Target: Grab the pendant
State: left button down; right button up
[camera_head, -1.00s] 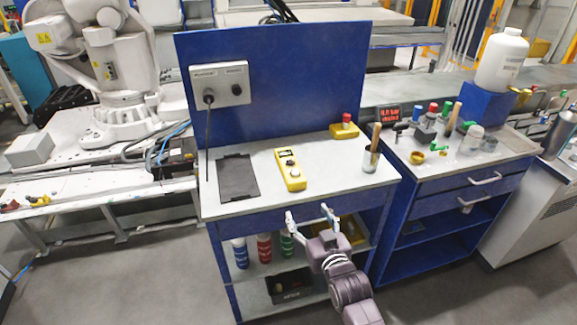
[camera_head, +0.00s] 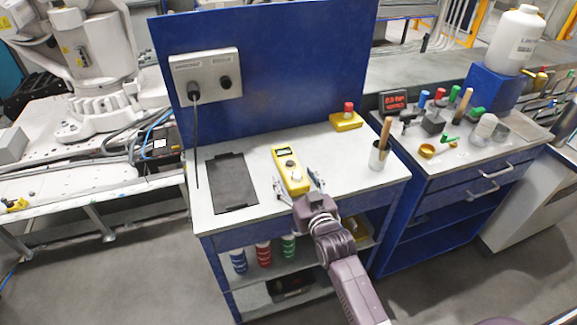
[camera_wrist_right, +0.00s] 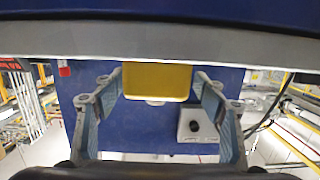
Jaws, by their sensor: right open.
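The pendant is a yellow handheld box (camera_head: 290,168) with a small dark display and buttons. It lies on the white worktop (camera_head: 257,150), near the middle. My right gripper (camera_head: 298,187) is open at the pendant's near end, one finger on each side. In the right wrist view, the yellow end of the pendant (camera_wrist_right: 157,80) shows between the spread fingers, with gaps at both sides. Contact with the pendant is not visible. My left gripper is not in view.
A dark flat plate (camera_head: 232,183) lies left of the pendant. A yellow box with a red button (camera_head: 347,120) stands behind right, and a metal cup with a wooden-handled tool (camera_head: 380,154) stands right. A blue back panel (camera_head: 290,75) rises behind, with a hanging cable.

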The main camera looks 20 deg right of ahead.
aim_at(290, 167)
jog(key=shift+w+d+f+p, duration=0.15)
jog(key=shift+w+f, duration=0.1)
jog(key=shift+w, duration=0.7)
jog(key=shift+w+a+f+p, duration=0.1)
jog(key=shift+w+f+p, duration=0.15)
jog(key=shift+w, duration=0.65)
jog(key=shift+w+d+f+p, duration=0.1)
jog(key=shift+w+f, duration=0.15)
jog(key=shift+w, duration=0.7)
jog(key=shift+c, duration=0.6)
jog(key=c, duration=1.5)
jog(key=shift+r, duration=0.15)
grip_shut()
jog(key=shift+r, duration=0.1)
